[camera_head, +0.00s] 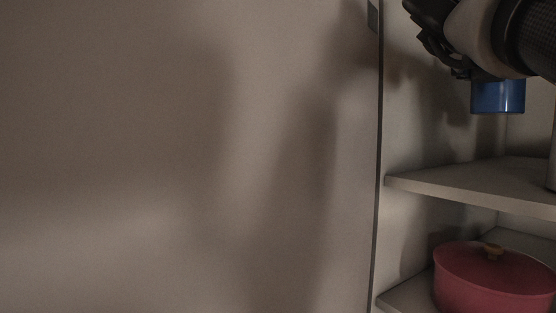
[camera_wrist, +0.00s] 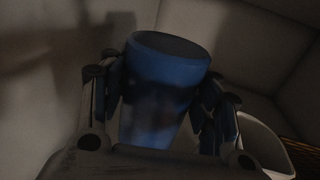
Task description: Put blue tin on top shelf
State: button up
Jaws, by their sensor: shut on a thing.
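The blue tin (camera_head: 498,97) hangs below my gripper (camera_head: 470,72) in the head view, in the air above the upper visible shelf (camera_head: 460,180). A clear gap shows between the tin's bottom and the shelf board. In the wrist view the blue tin (camera_wrist: 166,90) sits between the two fingers of my gripper (camera_wrist: 165,100), which are shut on its sides. In the head view the fingertips are mostly hidden behind my wrist and arm.
A red lidded pot (camera_head: 492,280) stands on the lower shelf (camera_head: 405,297). A large pale panel (camera_head: 190,160) fills the left, its edge beside the shelves. In the wrist view a white-rimmed container (camera_wrist: 262,135) is at right. The upper shelf's left part looks clear.

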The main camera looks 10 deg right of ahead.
aim_at(497, 97)
notch_tip(497, 97, down, 4)
jog(key=shift+f+b, duration=0.2)
jog(key=shift+b, duration=0.85)
jog(key=shift+s+a+f, duration=0.1)
jog(key=shift+s+f, duration=0.15)
jog(key=shift+f, duration=0.4)
jog(key=shift+w+f+b, duration=0.15)
jog(key=shift+f+b, duration=0.65)
jog(key=shift+f, duration=1.1)
jog(key=shift+f, duration=0.15)
jog(key=o, duration=1.4)
jog(key=shift+o, duration=0.2)
